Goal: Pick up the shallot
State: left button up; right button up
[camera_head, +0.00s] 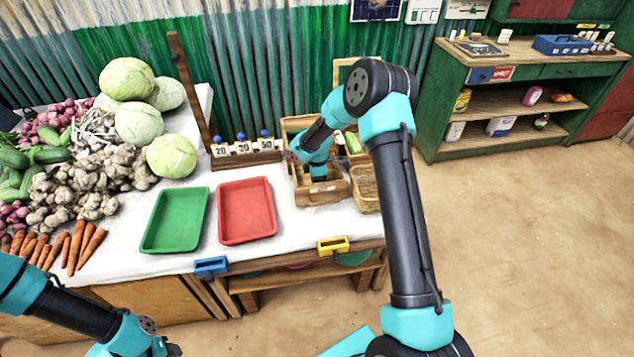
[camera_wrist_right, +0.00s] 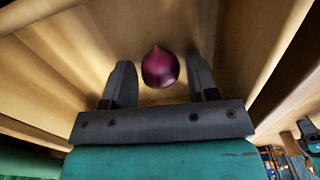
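The shallot (camera_wrist_right: 160,68) is a round purple-red bulb with a small pointed tip in the right wrist view. It lies on the light wooden floor of a compartment, between and a little beyond the fingertips of my right gripper (camera_wrist_right: 160,82). The fingers are apart, with a gap on each side of the shallot. In the head view my right arm reaches down over the wooden crate (camera_head: 320,192) at the right end of the table, and its fingertips and the shallot are hidden there. My left gripper (camera_head: 165,350) is at the bottom left edge, mostly cut off.
Wooden walls rise on both sides of my right gripper. A red tray (camera_head: 246,212) and a green tray (camera_head: 175,220) lie left of the crate. A wicker basket (camera_head: 366,188) stands to its right. Vegetables, including purple bulbs (camera_head: 62,115), fill the table's left side.

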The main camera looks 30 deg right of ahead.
jog(key=c, duration=0.7)
jog(key=shift+r, duration=0.15)
notch_tip(320, 180, up, 10)
jog(key=shift+f, duration=0.1)
dwell(0.5)
